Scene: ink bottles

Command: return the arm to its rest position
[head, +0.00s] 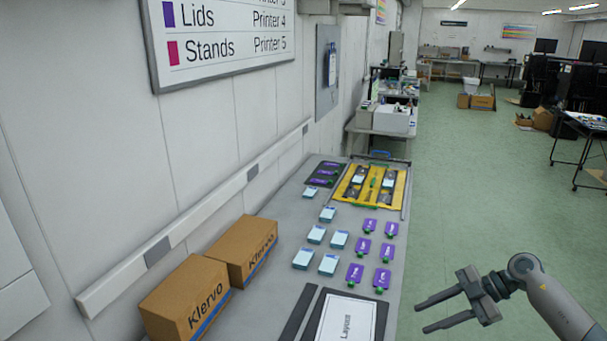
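My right gripper (436,312) is at the lower right, held over the floor just right of the table's edge. Its two fingers point left and stand apart with nothing between them. My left gripper is outside the head view. On the grey table (274,290) lie several purple items with green ends (356,273) and several light blue boxes (303,259). A yellow tray (346,186) with dark slots stands farther back and holds a few pieces. A dark mat (319,181) with purple pieces lies left of the tray.
Two cardboard boxes (186,302) stand along the wall on the left. A white sheet in a dark frame (346,320) lies at the table's near end. Open green floor (470,200) lies to the right. A dark-topped stand (585,122) is at the far right.

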